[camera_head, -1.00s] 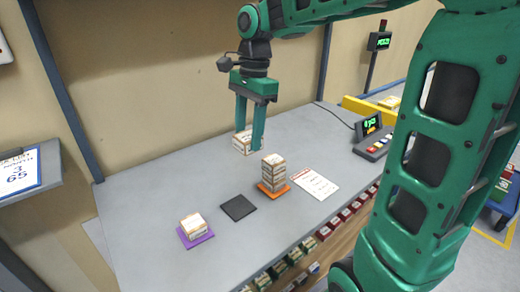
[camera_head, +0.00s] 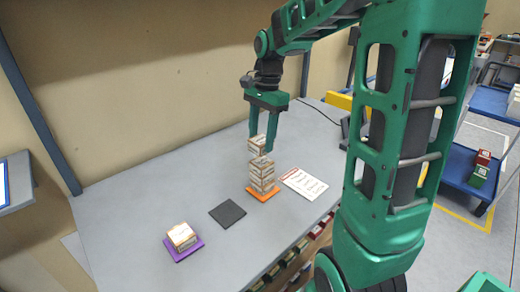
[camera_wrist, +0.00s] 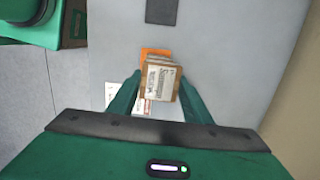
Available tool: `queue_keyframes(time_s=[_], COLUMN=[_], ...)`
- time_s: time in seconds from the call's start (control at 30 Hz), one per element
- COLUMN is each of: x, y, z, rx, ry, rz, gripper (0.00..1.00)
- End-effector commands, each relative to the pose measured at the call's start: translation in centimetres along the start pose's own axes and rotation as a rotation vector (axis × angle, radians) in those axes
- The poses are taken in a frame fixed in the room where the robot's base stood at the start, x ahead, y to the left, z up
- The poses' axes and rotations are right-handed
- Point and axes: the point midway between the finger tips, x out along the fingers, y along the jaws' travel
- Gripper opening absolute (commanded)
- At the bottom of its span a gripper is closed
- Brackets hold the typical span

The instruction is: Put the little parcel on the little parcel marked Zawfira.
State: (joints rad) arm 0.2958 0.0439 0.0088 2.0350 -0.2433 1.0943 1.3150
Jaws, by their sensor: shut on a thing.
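My gripper (camera_head: 262,145) is shut on a little white-and-brown parcel (camera_head: 257,143); this parcel also shows between the fingers in the wrist view (camera_wrist: 161,84). It is over a stack of several similar parcels (camera_head: 262,178) standing on an orange mat (camera_head: 263,196). I cannot tell whether the held parcel touches the stack's top. In the wrist view the held parcel hides most of the stack, and the orange mat (camera_wrist: 153,52) shows beyond it. Another little parcel (camera_head: 182,235) sits on a purple mat (camera_head: 184,250). The names on the labels are too small to read.
An empty black mat (camera_head: 228,213) lies between the purple and orange mats. A white printed sheet (camera_head: 304,183) lies right of the stack. The left and back of the grey table (camera_head: 150,185) are clear. A blue trolley (camera_head: 457,180) stands at the right.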

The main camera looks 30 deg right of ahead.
Motion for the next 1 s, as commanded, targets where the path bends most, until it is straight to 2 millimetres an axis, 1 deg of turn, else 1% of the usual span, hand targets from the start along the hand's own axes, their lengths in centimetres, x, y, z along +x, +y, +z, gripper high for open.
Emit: queue_keyframes(time_s=[0.17,0.4,0.47,0.8,0.83,0.9,1.0], x=[0.6,3.6,4.1,4.4,4.4,4.4,4.4], y=[0.0,0.1,0.1,0.0,0.0,0.0,0.0], z=[-0.6,-0.9,-0.9,-1.0,-1.0,-1.0,-1.0], rx=[0.000,-0.001,0.000,-0.001,-0.001,-0.001,-0.001], ry=[0.000,-0.001,-0.001,0.000,0.000,0.000,0.000], rz=[0.001,0.003,0.002,0.001,0.001,0.000,0.000], gripper=[0.21,0.21,0.21,0.21,0.47,0.64,0.64])
